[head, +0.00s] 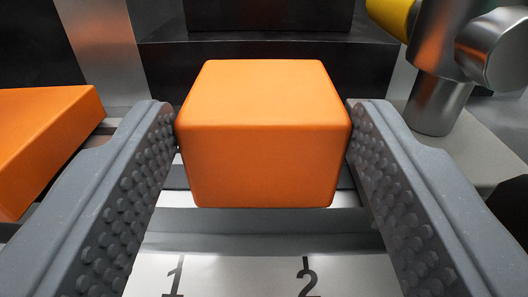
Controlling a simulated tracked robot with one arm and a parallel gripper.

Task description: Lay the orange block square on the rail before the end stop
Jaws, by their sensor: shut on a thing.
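The orange block (264,140) is in the middle of the head view, between the two grey, knobbed fingers of my gripper (264,118). My gripper is shut on the block, with a fingertip against its left and right sides. The block looks level and roughly square to the fingers. Grey rail-like bars (260,221) run crosswise below and behind it. I cannot tell whether the block touches them. A black stepped block (270,58) stands behind the orange block; I cannot tell whether it is the end stop.
Another orange piece (40,140) lies at the left, close to my left finger. A metal cylinder fitting with a yellow part (392,16) stands at the right rear. A white strip marked 1 and 2 (240,272) lies in front.

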